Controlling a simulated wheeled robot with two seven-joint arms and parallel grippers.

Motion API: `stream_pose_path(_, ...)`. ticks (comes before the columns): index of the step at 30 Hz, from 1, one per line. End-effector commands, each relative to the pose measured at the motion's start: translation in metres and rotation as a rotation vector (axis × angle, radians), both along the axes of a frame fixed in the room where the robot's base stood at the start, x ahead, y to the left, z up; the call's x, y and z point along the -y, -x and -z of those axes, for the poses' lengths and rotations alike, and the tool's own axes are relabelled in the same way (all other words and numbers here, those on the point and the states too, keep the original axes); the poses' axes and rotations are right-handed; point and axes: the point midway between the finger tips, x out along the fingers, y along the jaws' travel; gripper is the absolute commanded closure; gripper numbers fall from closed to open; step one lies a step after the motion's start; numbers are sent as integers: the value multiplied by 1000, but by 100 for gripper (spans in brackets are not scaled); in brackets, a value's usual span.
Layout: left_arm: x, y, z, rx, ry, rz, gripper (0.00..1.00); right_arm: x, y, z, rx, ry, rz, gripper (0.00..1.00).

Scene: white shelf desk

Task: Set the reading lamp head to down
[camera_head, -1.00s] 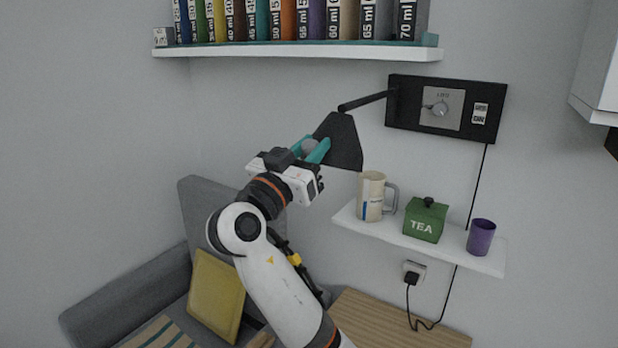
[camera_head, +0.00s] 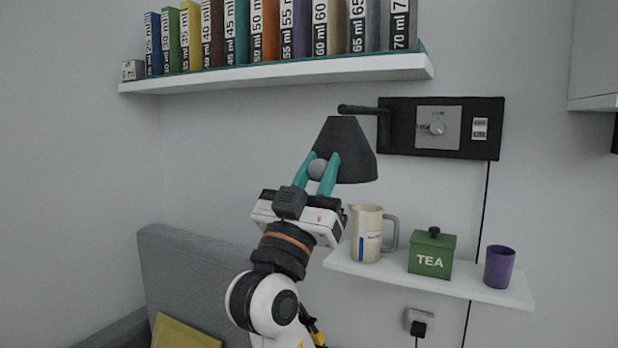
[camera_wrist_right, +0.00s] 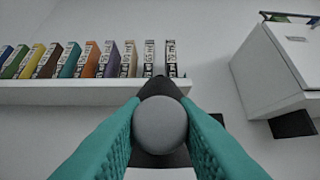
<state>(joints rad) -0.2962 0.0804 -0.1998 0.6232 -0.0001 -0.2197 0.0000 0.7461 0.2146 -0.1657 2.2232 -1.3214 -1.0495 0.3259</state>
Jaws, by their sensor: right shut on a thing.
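The reading lamp head (camera_head: 345,135) is a dark cone on a short arm from a black wall panel (camera_head: 398,145). In the head view its wide opening faces down, with only a slight tilt. A grey round knob (camera_head: 317,169) sits on its near side. My right gripper (camera_head: 322,168) is shut on this knob, with one teal finger on each side. The right wrist view shows the knob (camera_wrist_right: 160,124) between the fingers, with the dark lamp head partly hidden behind it. My left gripper is not in view.
A white shelf (camera_head: 290,72) with several coloured binders runs above the lamp. A lower shelf (camera_head: 430,282) holds a cream jug (camera_head: 366,235), a green tea box (camera_head: 432,254) and a purple cup (camera_head: 499,267). A white cabinet (camera_head: 597,60) is at the upper right.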

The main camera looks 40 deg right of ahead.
Motion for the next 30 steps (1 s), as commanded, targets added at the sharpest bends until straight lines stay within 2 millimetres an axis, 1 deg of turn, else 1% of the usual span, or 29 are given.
stream_pose_path(9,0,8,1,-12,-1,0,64,0,-1,2,-4,0,0,100)
stream_pose_path(10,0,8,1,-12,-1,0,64,0,-1,2,-4,0,0,72)
stream_pose_path(13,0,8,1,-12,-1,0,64,0,-1,2,-4,0,0,55)
stream_pose_path(14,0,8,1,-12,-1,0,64,0,-1,2,-4,0,0,54)
stream_pose_path(23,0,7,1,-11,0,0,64,0,0,-2,-1,-1,-1,54)
stream_pose_path(26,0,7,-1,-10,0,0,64,0,0,-13,1,-3,-2,54)
stream_pose_path(30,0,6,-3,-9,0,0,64,0,0,-39,4,-2,-3,54)
